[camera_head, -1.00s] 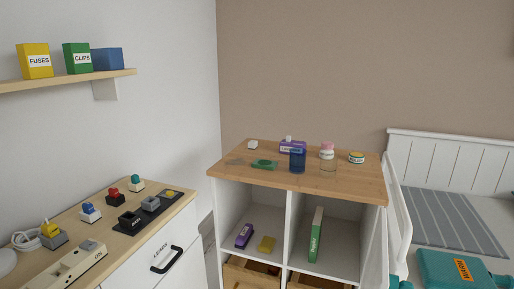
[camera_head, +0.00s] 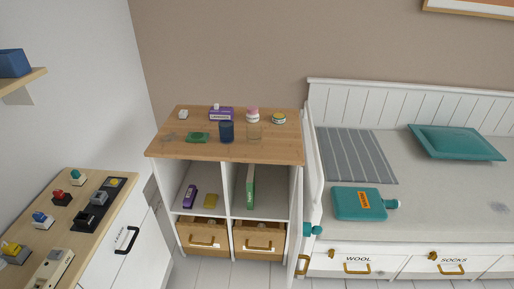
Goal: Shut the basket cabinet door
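The basket cabinet (camera_head: 232,215) is a white unit with a wooden top and stands in the middle of the view. Its white door (camera_head: 313,172) is open at the cabinet's right side and is seen nearly edge-on, swung out toward me. A brass handle (camera_head: 303,265) shows low on the door. Neither of my grippers is in view.
A teal object (camera_head: 312,230) shows right beside the door. A bed (camera_head: 420,215) with drawers, a teal bottle (camera_head: 360,203) and a pillow (camera_head: 457,143) stands to the right. A desk (camera_head: 60,215) with switches is at the left. Floor shows before the cabinet.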

